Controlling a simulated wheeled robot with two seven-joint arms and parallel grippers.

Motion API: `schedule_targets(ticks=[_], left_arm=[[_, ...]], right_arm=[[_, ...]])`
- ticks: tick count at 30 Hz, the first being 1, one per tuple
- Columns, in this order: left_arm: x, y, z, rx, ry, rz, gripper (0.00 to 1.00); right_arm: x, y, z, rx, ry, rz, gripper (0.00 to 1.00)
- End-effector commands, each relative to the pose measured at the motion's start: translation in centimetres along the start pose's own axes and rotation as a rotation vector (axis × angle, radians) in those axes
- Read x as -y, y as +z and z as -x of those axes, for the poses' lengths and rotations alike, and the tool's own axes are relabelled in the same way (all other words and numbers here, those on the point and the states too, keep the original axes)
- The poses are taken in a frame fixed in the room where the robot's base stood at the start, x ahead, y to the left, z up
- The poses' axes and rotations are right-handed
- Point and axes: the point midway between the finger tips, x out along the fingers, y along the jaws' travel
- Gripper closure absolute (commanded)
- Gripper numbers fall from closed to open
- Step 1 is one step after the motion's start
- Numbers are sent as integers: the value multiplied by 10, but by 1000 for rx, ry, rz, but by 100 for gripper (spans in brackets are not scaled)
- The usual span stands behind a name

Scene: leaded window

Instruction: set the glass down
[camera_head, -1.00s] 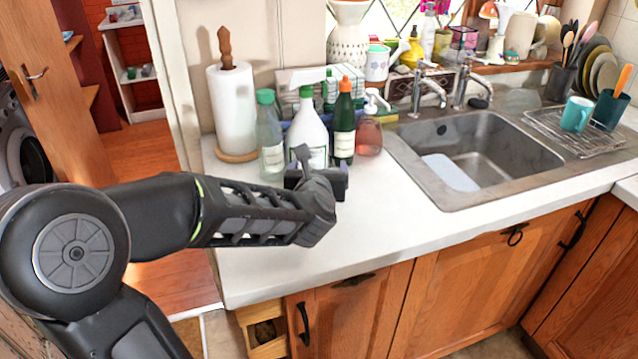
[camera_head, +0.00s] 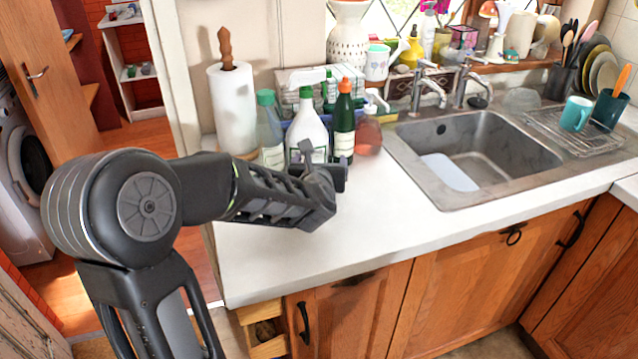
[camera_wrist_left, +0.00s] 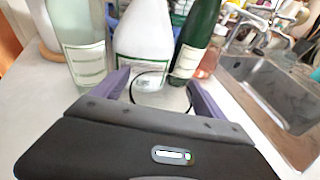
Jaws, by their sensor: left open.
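The clear glass (camera_wrist_left: 160,98) stands between the spread fingers of my left gripper (camera_wrist_left: 162,90) in the left wrist view. Its thin dark rim shows, while its lower part is hidden behind the gripper body. In the head view my left gripper (camera_head: 318,178) is low over the white counter (camera_head: 375,215), just in front of the bottles, and it hides the glass. The gripper is open; I cannot tell whether a finger touches the glass. My right gripper is in neither view.
Close behind the gripper stand a white spray bottle (camera_head: 307,128), a green bottle (camera_head: 344,125), a clear bottle (camera_head: 270,133) and a pinkish soap bottle (camera_head: 368,135). A paper towel roll (camera_head: 233,110) is at the left, the sink (camera_head: 480,150) at the right. The front counter is clear.

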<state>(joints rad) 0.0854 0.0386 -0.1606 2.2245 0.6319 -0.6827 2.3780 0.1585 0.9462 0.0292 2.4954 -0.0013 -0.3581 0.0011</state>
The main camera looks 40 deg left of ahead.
Motion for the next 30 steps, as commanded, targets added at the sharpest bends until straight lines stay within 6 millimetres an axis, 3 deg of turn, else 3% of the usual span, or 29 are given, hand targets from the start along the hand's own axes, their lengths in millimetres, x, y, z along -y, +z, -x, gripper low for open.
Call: schedule_targets(ticks=[6, 30], left_arm=[[0, 0, 0, 0, 0, 0, 19], [0, 0, 0, 0, 0, 0, 85]], right_arm=[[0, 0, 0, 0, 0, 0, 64], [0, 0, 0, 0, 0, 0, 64]])
